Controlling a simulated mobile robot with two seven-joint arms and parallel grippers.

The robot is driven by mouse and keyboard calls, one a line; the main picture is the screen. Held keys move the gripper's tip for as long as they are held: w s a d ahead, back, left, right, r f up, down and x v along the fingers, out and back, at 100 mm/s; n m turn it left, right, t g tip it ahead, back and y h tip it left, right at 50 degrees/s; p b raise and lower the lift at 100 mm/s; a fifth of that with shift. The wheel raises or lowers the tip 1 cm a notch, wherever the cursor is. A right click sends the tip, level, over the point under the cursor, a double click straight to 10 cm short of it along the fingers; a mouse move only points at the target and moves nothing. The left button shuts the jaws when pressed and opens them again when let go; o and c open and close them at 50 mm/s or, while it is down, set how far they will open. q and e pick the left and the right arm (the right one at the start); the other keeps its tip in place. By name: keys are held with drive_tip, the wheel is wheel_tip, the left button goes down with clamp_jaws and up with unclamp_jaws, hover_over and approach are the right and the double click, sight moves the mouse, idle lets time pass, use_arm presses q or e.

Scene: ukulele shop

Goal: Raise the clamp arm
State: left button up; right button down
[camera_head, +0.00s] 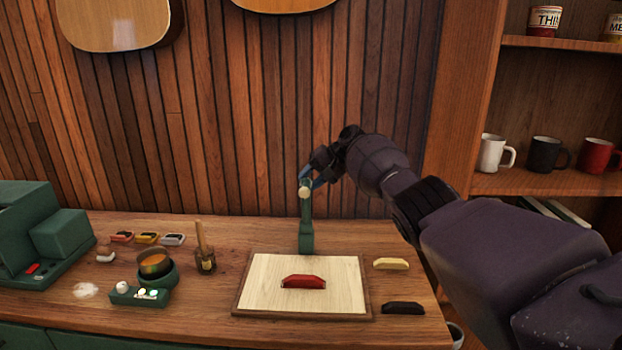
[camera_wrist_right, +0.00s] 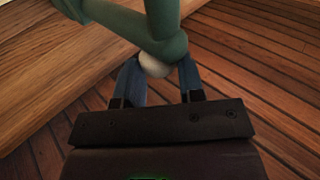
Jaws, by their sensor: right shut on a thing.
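The green clamp (camera_head: 306,228) stands upright at the back edge of the pale work board, with a cream ball knob (camera_head: 304,190) near its top. My right gripper (camera_head: 312,179) reaches in from the right. In the right wrist view its two blue fingers (camera_wrist_right: 160,82) are shut around the cream knob (camera_wrist_right: 155,65), beside the joint of the green clamp parts (camera_wrist_right: 165,40). The clamp arm's angle is hard to tell in the head view. A red bridge-shaped piece (camera_head: 303,282) lies on the board (camera_head: 262,300). My left gripper is not in view.
A cream piece (camera_head: 391,264) and a black piece (camera_head: 403,308) lie right of the board. A glue pot (camera_head: 157,270), a brush bottle (camera_head: 205,262) and a green machine (camera_head: 40,235) stand left. The plank wall is close behind; shelves with mugs (camera_head: 493,152) stand right.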

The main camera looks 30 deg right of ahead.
drive_tip(key=shift+w+f, duration=0.1)
drive_tip(key=shift+f, duration=0.05)
idle(0.3)
drive_tip(key=c, duration=1.1)
unclamp_jaws()
drive_tip(key=o, duration=0.3)
drive_tip(key=shift+w, duration=0.1)
drive_tip(key=shift+d, duration=0.1)
drive_tip(key=v, duration=1)
drive_tip(key=shift+s+d+r, duration=0.15)
drive_tip(key=shift+s+r, duration=0.1)
drive_tip(key=shift+s, duration=0.05)
